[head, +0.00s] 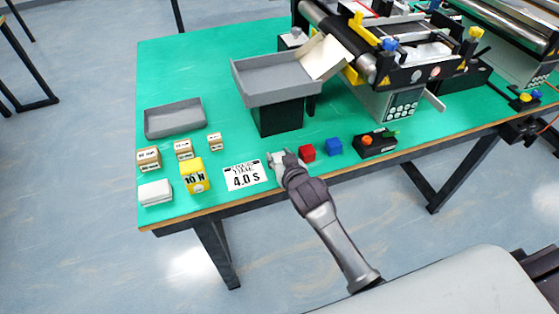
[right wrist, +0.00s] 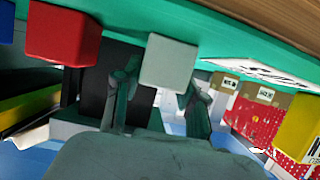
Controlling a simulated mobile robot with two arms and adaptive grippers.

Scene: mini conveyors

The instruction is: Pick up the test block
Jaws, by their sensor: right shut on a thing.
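A small pale grey block (right wrist: 168,62) sits between the two fingers of my right gripper (head: 281,159), and the gripper is shut on it. In the head view, the gripper is low at the table's front edge, just left of a red block (head: 307,153), and largely hides the pale block. A blue block (head: 334,146) lies to the right of the red one. In the right wrist view, which appears upside down, the red block (right wrist: 62,36) is apart from the fingers. I cannot tell whether the pale block still touches the table. My left gripper is not in view.
The green table (head: 205,80) holds a grey bin (head: 175,119), a raised grey tray (head: 268,82) and a conveyor (head: 385,60). A timer card (head: 245,176), a yellow 10 N weight (head: 195,176) and several small boxes are to the left. A button box (head: 374,144) is to the right.

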